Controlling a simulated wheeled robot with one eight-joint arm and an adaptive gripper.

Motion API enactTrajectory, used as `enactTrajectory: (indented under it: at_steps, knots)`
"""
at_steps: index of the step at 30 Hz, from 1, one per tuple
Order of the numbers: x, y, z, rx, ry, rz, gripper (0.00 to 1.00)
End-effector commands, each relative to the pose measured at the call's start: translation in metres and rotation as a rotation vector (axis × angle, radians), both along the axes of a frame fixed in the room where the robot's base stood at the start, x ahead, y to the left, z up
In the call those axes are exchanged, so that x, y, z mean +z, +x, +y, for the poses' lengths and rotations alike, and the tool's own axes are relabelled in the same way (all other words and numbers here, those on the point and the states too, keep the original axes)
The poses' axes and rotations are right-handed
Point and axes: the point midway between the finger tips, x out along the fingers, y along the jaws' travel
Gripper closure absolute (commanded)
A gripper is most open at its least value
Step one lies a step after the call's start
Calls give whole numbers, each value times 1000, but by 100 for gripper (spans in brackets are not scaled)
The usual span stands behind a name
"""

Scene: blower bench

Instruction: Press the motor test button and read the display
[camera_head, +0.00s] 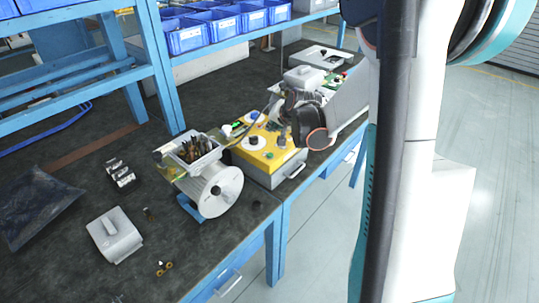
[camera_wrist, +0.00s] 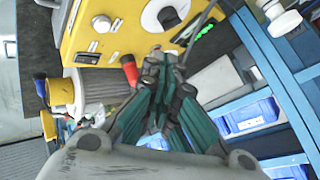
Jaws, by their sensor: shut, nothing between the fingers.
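The yellow-topped test box (camera_head: 268,160) stands near the front edge of the bench. In the wrist view its yellow panel (camera_wrist: 120,42) carries a dark knob on a white disc (camera_wrist: 168,17), a silver round control (camera_wrist: 101,24) and a red-tipped part (camera_wrist: 127,62). A small green lit display (camera_wrist: 205,30) lies beside the panel's edge; its reading is too small to make out. I cannot tell which control is the motor test button. My gripper (camera_wrist: 165,60) is shut and empty, its tips close to the panel's edge; contact cannot be judged. In the head view my wrist hides part of the box.
A finned motor (camera_wrist: 105,88) is near my gripper in the wrist view. Blue bins (camera_head: 187,38) line the back shelf. The dark bench top (camera_head: 70,150) has clear patches at left.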

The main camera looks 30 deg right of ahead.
Motion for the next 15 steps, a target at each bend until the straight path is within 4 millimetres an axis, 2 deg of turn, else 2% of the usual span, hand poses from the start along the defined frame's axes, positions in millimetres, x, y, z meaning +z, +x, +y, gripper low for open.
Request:
enactTrajectory:
  at_steps: [8,15]
  knots:
    - [-8,0,0,1,-1,0,100]
    - [-32,0,0,1,-1,0,100]
